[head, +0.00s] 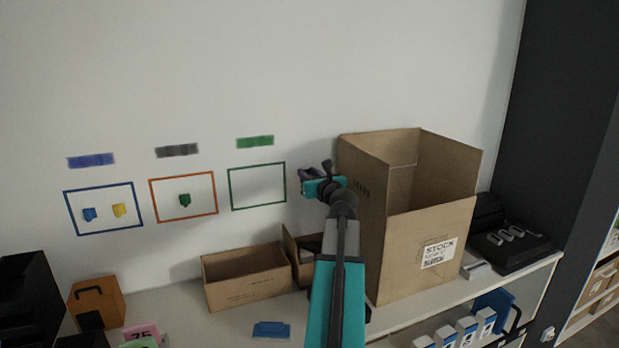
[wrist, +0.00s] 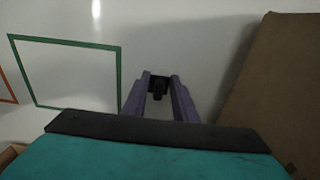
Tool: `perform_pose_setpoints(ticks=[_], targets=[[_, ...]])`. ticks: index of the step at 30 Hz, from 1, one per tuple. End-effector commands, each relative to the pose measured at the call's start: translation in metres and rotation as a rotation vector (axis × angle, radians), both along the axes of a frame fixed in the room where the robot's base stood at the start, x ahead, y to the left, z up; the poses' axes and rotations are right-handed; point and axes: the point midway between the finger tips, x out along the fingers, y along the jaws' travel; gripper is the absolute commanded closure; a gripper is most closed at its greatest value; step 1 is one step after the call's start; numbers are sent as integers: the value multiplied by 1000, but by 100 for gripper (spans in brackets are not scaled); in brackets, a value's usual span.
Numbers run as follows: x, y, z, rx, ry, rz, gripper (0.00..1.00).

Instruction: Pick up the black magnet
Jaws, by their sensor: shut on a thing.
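The black magnet (wrist: 158,86) is between the fingertips of my gripper (wrist: 158,85) in the wrist view. The fingers are closed on it. In the head view my gripper (head: 318,172) is in front of the white wall, right of the green-outlined frame (head: 257,187) and left of the tall open carton. The magnet cannot be made out clearly in the head view. Whether it still touches the wall cannot be told.
The tall carton (head: 430,225) stands close on the right of my arm. Two low cartons, one of them this open box (head: 245,278), sit on the shelf below. Blue and yellow (head: 119,210) magnets and a green magnet (head: 185,200) are on the wall at left.

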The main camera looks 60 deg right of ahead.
Motion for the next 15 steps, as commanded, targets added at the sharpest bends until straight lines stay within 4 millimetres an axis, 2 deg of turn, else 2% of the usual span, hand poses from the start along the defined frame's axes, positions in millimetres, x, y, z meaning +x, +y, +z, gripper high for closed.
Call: perform_pose_setpoints(ticks=[15], targets=[[-1,-1,51,-1,0,-1,95]])
